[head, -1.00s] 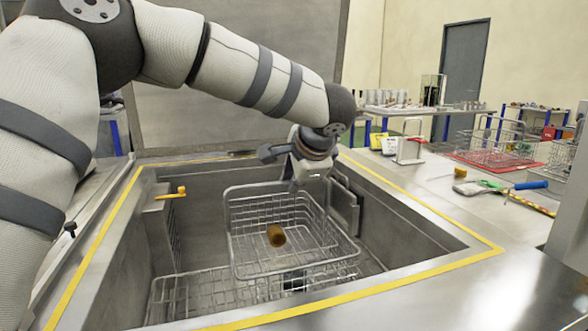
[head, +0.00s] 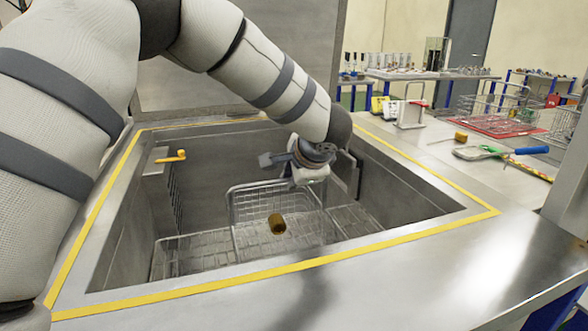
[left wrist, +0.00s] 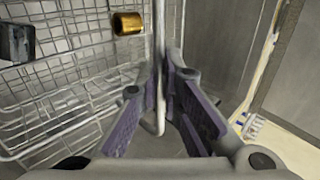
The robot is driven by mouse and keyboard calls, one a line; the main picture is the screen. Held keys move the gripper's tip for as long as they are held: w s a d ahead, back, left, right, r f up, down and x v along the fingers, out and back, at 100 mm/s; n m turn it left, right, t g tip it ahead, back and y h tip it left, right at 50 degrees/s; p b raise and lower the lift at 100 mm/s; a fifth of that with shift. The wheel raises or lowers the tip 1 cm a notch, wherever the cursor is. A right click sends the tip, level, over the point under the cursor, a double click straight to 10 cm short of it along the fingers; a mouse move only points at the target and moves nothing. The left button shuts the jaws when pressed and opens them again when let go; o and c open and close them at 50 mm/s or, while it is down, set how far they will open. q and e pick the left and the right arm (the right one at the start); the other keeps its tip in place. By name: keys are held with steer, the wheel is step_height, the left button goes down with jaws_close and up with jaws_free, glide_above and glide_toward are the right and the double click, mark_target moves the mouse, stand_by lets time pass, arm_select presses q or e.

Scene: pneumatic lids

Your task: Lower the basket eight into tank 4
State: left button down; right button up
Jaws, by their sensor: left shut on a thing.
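A wire basket (head: 262,188) hangs inside an open steel tank (head: 125,225) with a yellow line around its rim. A brass-coloured cylinder (head: 277,223) lies in the basket and also shows in the left wrist view (left wrist: 127,23). My left gripper (head: 306,180) is at the basket's far right, below the level of the tank rim. In the left wrist view its purple fingers (left wrist: 163,95) are closed around an upright wire of the basket (left wrist: 70,75). The basket's underside is hidden, so I cannot tell whether it touches the rack below. No tank number is readable. My right gripper is out of view.
A wire rack (head: 190,252) lies low in the tank. A yellow handle (head: 170,157) sits at the tank's left wall. A blue-handled tool (head: 525,151), a red tray (head: 500,125) and other baskets stand on the right counter. The front counter (head: 430,270) is clear.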

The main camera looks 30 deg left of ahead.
arm_select(q)
steer(key=shift+f, duration=0.75)
stand_by(0.7)
steer(key=c, duration=1.8)
jaws_free()
steer(key=shift+o, duration=0.6)
steer(key=shift+f, duration=0.2)
steer(key=v, duration=1.2)
step_height(320, 180, up, 12)
steer(key=shift+s, duration=0.1)
